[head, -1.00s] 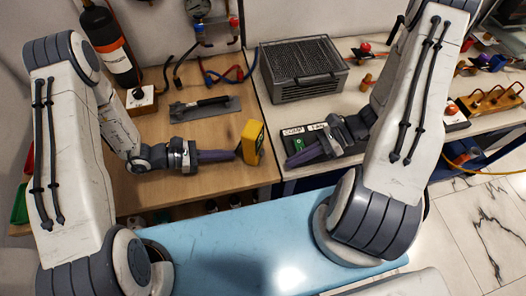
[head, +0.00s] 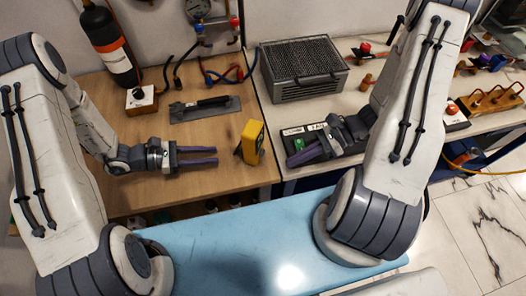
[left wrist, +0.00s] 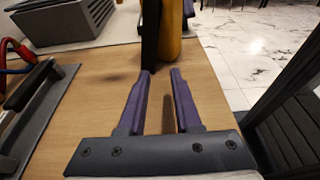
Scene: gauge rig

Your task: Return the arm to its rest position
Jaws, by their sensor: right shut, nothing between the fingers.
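My left gripper (head: 216,156) is open and empty above the wooden bench. Its two purple fingers are apart and point right, toward a yellow device with a dark side (head: 253,141). A clear gap lies between the fingertips and the device, which stands upright near the bench's right edge. In the left wrist view, the open fingers (left wrist: 160,74) show with bare wood between them, and the yellow device (left wrist: 171,35) stands just beyond the tips. My right gripper (head: 290,161) is shut and empty, over the dark labelled panel on the pale bench.
A grey grille-topped box (head: 303,70) and the labelled panel (head: 292,131) are on the pale bench.

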